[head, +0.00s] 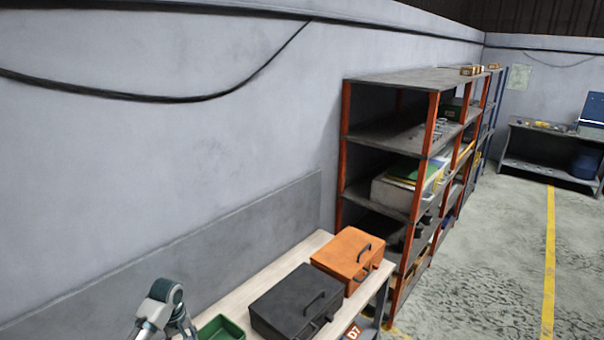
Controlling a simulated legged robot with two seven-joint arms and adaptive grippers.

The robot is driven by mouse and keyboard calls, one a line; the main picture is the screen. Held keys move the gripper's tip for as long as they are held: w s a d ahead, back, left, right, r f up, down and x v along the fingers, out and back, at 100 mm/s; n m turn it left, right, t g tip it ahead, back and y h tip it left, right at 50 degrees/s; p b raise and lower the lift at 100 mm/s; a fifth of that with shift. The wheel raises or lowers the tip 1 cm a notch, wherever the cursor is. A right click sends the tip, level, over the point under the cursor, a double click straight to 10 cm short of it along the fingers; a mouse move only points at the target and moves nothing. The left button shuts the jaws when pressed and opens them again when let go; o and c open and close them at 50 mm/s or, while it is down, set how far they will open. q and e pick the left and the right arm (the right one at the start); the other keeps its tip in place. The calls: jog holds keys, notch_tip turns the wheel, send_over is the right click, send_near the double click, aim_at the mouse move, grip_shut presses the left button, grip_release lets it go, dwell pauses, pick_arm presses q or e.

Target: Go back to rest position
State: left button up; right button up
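A pale grey and teal part of one of my arms (165,305) shows at the bottom left of the head view, beside the table. No gripper fingers can be made out. Whether either gripper holds anything is not shown. On the light wooden table (300,250) stand a green open bin (222,328), cut off by the lower edge, a closed black case (297,300) with a handle, and a closed orange case (347,256) with a dark handle.
A shelf rack (345,135) with orange posts, loaded with boxes and parts, stands just beyond the table. A grey wall (180,160) runs along the left. Open floor with a yellow line (549,250) lies right. A workbench (540,170) stands far back.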

pick_arm(q)
jog(key=s+d+f+m+t+h, duration=0.1)
jog(key=s+d+f+m, duration=0.6)
jog(key=s+d+f, duration=0.95)
jog(key=s+a+m+t, duration=0.2)
jog(key=s+m, duration=0.1)
jog(key=s, duration=1.5)
jog(key=s+f+g+b, duration=0.1)
jog(key=s+f+b, duration=0.15)
jog(key=f, duration=1.55)
jog(key=s+f+b, duration=0.2)
jog(key=f+b, duration=0.2)
jog(key=f, duration=1.3)
jog(key=s+a+f+b, duration=0.1)
jog(key=s+a+f, duration=0.1)
jog(key=s+f, duration=0.6)
jog(key=s+a+f+g+y+b, duration=0.1)
jog(key=s+f+b, duration=0.1)
jog(key=s+f, duration=0.6)
jog(key=shift+a+f, duration=0.4)
jog(key=shift+f, duration=0.2)
pick_arm(e)
notch_tip(320, 180, down, 10)
jog(key=shift+s, duration=0.15)
